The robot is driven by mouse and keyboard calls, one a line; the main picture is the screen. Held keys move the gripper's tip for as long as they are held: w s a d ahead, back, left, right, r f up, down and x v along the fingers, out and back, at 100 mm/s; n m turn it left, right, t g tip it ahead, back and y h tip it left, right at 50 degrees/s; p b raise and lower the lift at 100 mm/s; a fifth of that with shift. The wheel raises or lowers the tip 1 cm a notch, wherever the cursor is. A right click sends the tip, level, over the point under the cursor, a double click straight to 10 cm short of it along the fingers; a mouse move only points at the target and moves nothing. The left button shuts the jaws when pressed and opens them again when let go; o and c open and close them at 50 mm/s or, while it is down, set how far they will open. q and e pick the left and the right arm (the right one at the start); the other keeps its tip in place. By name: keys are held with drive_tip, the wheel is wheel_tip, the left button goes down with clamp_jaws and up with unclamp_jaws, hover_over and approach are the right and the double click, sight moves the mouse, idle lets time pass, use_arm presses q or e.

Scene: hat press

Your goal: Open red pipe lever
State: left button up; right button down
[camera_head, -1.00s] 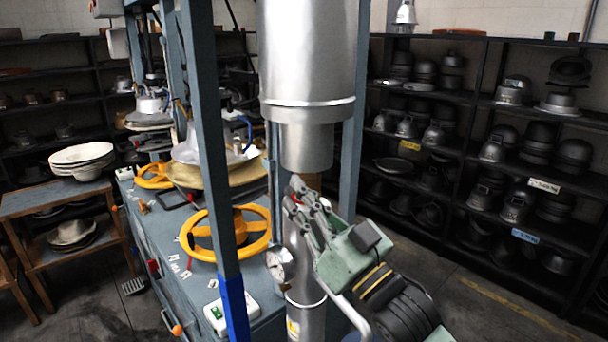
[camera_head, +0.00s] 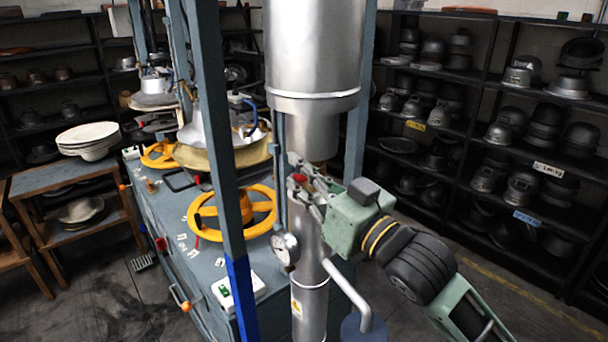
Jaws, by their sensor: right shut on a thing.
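A red pipe lever (camera_head: 299,178) shows as a small red patch on the front of the silver vertical pipe (camera_head: 310,250), just below the wide metal cylinder. My right gripper (camera_head: 300,182), with pale green body and grey fingers, reaches in from the right and is shut on the red lever. The fingers cover most of the lever, so its exact angle is hidden. My left gripper is not in view.
A blue-grey frame post (camera_head: 215,130) stands left of the pipe. A pressure gauge (camera_head: 285,248) and a yellow handwheel (camera_head: 232,212) are close by. Dark shelves of metal hat moulds (camera_head: 505,125) fill the right. The floor between is clear.

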drive_tip(key=c, duration=1.9)
unclamp_jaws()
drive_tip(key=shift+r, duration=0.1)
drive_tip(key=shift+o, duration=0.2)
drive_tip(key=v, duration=1.2)
